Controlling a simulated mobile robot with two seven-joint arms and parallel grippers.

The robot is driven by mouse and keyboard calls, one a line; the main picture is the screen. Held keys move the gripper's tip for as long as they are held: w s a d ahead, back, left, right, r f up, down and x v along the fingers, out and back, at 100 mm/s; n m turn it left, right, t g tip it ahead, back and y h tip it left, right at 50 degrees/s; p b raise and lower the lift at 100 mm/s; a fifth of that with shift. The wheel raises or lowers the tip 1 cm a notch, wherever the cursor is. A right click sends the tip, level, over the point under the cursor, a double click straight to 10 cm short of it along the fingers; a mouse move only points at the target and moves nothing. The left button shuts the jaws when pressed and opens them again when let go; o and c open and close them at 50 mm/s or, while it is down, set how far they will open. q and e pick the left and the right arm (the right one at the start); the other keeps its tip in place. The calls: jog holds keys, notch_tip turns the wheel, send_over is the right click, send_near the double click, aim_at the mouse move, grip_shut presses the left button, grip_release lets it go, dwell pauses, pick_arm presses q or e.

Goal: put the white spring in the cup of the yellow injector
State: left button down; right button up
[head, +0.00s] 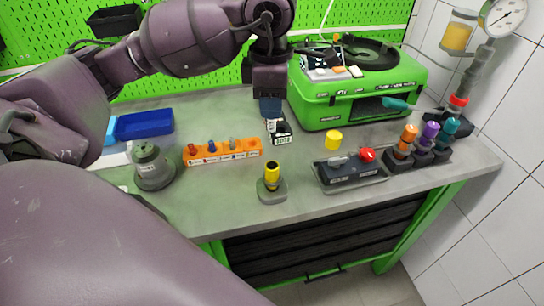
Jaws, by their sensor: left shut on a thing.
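The yellow injector (272,172) stands upright in a small grey holder (272,190) near the middle of the bench; the inside of its cup looks dark. My left gripper (271,121) points down behind and above the injector, apart from it. It is shut on a small pale thing, seemingly the white spring, which the fingers mostly hide. An orange spring rack (222,153) lies left of the injector, with red, blue and greyish pieces standing in it; its right end looks empty. My right gripper is not in view.
A yellow cylinder (333,140), a dark tray (350,172) with a red knob, and several coloured injectors stand right. A grey-green pot (152,168) and blue bin (144,124) are left.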

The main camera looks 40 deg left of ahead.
pick_arm(q)
notch_tip(320, 180, down, 13)
jog(key=shift+f, duration=0.4)
jog(key=shift+f, duration=0.1)
